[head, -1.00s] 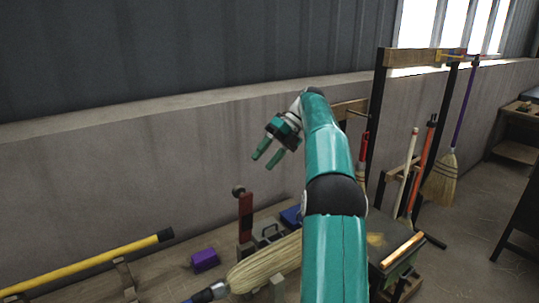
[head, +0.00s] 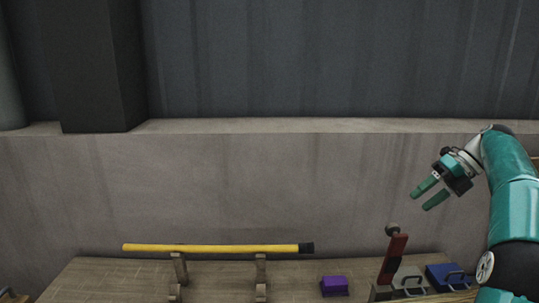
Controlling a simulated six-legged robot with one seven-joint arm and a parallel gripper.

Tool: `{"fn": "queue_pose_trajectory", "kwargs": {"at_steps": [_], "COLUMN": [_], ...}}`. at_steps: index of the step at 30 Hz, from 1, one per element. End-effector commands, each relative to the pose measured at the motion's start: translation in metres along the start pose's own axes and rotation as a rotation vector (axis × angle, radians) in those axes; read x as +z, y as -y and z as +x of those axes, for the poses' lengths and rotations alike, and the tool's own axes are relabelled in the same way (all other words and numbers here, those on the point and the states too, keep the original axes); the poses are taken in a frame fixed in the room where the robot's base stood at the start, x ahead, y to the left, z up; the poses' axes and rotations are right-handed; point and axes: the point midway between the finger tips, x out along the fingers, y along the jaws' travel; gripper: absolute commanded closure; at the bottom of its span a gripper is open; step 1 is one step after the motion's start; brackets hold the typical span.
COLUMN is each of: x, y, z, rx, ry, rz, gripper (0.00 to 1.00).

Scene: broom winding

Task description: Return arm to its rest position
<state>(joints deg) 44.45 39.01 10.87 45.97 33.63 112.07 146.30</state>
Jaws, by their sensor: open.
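My gripper (head: 430,192) is at the right of the head view, at the end of my teal arm. Its two green fingers are apart, with nothing between them, and point down and to the left. It is in the air in front of the grey wall, above the right part of the bench (head: 100,272). My arm is raised and bent, and its lower links run down the right edge of the view.
A yellow pole (head: 215,248) with a black end lies across wooden supports (head: 180,268). A purple block (head: 334,286), an upright red lever (head: 394,257) and a blue item (head: 447,276) are at the bench's right. The wall (head: 250,190) stands behind.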

Motion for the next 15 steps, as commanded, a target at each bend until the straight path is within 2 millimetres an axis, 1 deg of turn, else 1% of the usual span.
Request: {"fn": "queue_pose_trajectory", "kwargs": {"at_steps": [1,3,8,11,15], "x": [0.003,0.005,0.002,-0.007,-0.025], "y": [-0.018,-0.039,-0.084,-0.108,-0.139], "z": [0.007,0.019,0.047,0.064,0.086], "rx": [-0.025,-0.065,-0.159,-0.213,-0.284], "ry": [-0.010,-0.028,-0.077,-0.118,-0.186], "rz": [-0.070,-0.188,-0.474,-0.656,-0.918], "gripper": [0.47,0.47,0.47,0.47,0.47]}}
